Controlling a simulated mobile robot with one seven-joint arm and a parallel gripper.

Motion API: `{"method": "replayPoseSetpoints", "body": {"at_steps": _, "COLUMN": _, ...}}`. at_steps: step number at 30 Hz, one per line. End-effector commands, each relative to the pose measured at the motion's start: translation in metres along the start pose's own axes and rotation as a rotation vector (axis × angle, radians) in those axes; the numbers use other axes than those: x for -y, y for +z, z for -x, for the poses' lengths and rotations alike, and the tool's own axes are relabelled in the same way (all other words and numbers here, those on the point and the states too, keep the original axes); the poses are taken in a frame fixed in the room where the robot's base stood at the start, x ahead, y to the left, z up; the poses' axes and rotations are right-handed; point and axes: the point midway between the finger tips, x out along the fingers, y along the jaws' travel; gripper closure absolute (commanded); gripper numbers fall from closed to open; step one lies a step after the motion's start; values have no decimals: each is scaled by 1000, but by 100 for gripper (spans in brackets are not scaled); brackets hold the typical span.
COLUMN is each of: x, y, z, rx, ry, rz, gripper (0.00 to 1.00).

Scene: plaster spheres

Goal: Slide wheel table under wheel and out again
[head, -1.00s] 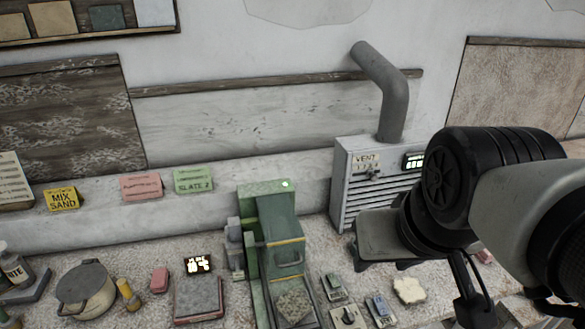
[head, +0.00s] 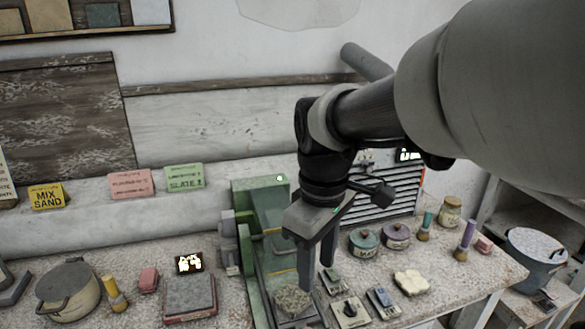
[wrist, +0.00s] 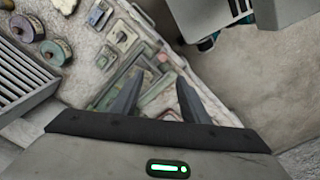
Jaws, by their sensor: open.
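The green machine (head: 262,220) stands on the bench against the wall, with a small green light on top. A speckled square block (head: 293,299) lies on the low bed at its front, which I take to be the wheel table. The wheel itself cannot be made out. My gripper (head: 317,275) points down over the machine's front right side, its two fingers apart with nothing seen between them. It hides part of the machine's front. In the wrist view, the open fingers (wrist: 158,82) hang above greenish parts and the bench; contact cannot be told.
Right of the machine are small switch boxes (head: 349,311), a pale lump (head: 412,281) and lidded jars (head: 364,242). The grey vent box (head: 395,195) stands behind my arm. Left are a grey slab (head: 190,294), a display (head: 189,263) and a pot (head: 68,290).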

Motion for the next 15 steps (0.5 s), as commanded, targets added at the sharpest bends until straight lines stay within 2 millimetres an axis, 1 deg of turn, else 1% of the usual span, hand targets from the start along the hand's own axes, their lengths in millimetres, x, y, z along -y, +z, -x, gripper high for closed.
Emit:
{"method": "replayPoseSetpoints", "body": {"at_steps": 1, "x": 2, "y": -6, "z": -18, "rx": 18, "ry": -23, "rz": 61, "gripper": 59}}
{"method": "replayPoseSetpoints", "body": {"at_steps": 4, "x": 6, "y": -11, "z": -26, "rx": 35, "ry": -49, "rz": 143, "gripper": 59}}
{"method": "replayPoseSetpoints", "body": {"at_steps": 8, "x": 8, "y": -12, "z": -34, "rx": 41, "ry": -56, "rz": 167, "gripper": 59}}
{"method": "replayPoseSetpoints", "body": {"at_steps": 11, "x": 8, "y": -11, "z": -48, "rx": 42, "ry": -56, "rz": 165, "gripper": 59}}
{"method": "replayPoseSetpoints", "body": {"at_steps": 15, "x": 10, "y": -9, "z": -78, "rx": 43, "ry": -57, "rz": 164, "gripper": 59}}
